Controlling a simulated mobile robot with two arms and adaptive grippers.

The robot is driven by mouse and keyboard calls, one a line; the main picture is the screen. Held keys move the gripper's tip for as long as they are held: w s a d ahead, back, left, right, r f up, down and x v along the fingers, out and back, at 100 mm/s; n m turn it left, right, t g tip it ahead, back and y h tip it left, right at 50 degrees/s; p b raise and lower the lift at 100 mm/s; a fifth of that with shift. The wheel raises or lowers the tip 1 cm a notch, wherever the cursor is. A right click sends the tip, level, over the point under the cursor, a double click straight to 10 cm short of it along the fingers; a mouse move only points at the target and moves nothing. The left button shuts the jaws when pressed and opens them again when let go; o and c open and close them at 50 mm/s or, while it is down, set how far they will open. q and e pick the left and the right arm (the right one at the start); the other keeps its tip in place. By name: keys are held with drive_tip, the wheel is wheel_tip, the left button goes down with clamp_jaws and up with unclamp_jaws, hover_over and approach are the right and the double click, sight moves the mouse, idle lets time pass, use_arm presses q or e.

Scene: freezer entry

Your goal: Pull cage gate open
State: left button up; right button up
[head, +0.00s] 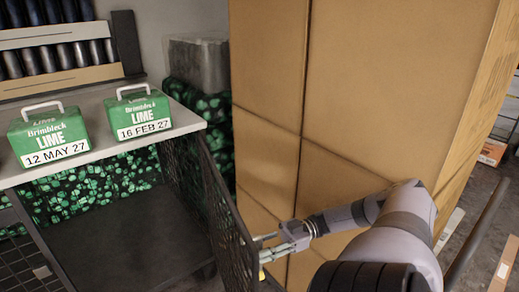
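The cage gate (208,212) is a dark mesh panel at centre-left. It stands at an angle from below the right end of the white counter toward me, beside the open dark space under the counter. My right gripper (263,249) is at the gate's near free edge, reaching in from the right. Its two fingers look a little apart, with their tips at or touching the edge. I cannot tell whether they are closed on it. My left gripper is not in view.
Tall stacked cardboard boxes (365,85) stand close behind my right arm. The white counter (95,148) holds two green lime cases (144,114). Green patterned packs (100,180) lie behind the dark cage floor (125,240). A grey rail (478,235) is at right.

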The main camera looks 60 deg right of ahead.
sight(258, 234)
drive_tip(key=shift+o, duration=0.2)
drive_tip(key=shift+r, duration=0.15)
drive_tip(key=shift+s+d+r, duration=0.1)
drive_tip(key=shift+s+r, duration=0.05)
drive_tip(key=shift+r, duration=1.65)
drive_tip(key=shift+w+a+r, duration=0.15)
drive_tip(key=shift+r, duration=0.45)
drive_tip(key=shift+w+a+r, duration=0.1)
drive_tip(key=shift+r, duration=0.45)
drive_tip(key=shift+d+r, duration=0.15)
drive_tip(key=shift+r, duration=1.8)
